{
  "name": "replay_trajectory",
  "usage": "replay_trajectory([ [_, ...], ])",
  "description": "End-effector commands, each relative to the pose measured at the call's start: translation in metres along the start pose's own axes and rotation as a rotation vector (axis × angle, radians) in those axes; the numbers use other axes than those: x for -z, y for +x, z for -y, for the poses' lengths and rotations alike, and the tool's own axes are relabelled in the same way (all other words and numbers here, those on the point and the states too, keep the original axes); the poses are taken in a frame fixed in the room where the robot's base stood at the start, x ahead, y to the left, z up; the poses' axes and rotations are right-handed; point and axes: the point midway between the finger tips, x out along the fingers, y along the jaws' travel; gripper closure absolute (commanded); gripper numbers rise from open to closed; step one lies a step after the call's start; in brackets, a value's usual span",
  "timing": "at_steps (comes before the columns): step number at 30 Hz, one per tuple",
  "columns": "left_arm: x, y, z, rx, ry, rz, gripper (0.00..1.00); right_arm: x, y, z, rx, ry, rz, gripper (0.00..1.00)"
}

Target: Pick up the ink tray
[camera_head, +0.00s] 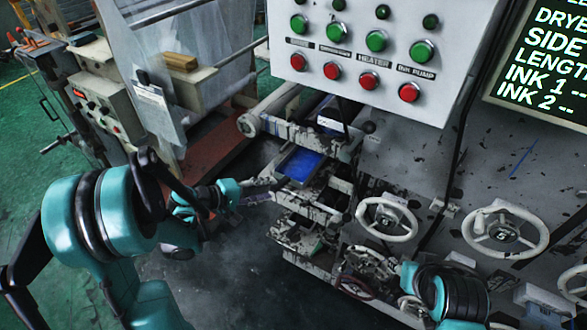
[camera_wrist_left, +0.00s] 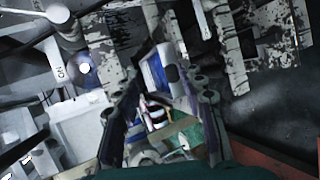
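The ink tray (camera_head: 301,165) is a shallow blue tray with a pale rim. It sits in the machine's side frame, left of the handwheels in the head view. It also shows as a blue strip with a pale edge in the left wrist view (camera_wrist_left: 155,74). My left gripper (camera_head: 268,188) reaches in from the left, its tips close to the tray's near left edge. In the left wrist view its two fingers (camera_wrist_left: 161,88) are spread apart, with the tray at the gap between their tips. Contact cannot be made out. My right arm shows at lower right; its fingers are not clear.
A white control panel (camera_head: 380,50) with green and red buttons hangs above the tray. Pale handwheels (camera_head: 505,232) stand out on the right. Rollers and worn brackets (camera_head: 305,204) crowd the tray. Dark floor (camera_head: 225,270) is clear at lower left of the machine.

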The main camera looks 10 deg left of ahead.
Motion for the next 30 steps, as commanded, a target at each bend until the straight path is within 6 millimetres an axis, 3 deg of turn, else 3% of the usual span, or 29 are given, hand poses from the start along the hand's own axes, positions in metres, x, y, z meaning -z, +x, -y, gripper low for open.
replay_trajectory([
  [11,0.018,0.0,0.009,-0.107,-0.071,0.012,0.6,0.0,0.001,0.0,0.0,0.0,0.0,0.6],
  [22,0.019,0.037,0.01,-0.109,-0.072,0.014,0.6,-0.006,0.009,0.0,0.0,0.0,0.0,0.6],
  [30,0.02,0.075,0.01,-0.109,-0.072,0.013,0.6,-0.013,0.018,0.0,0.0,0.0,0.0,0.6],
])
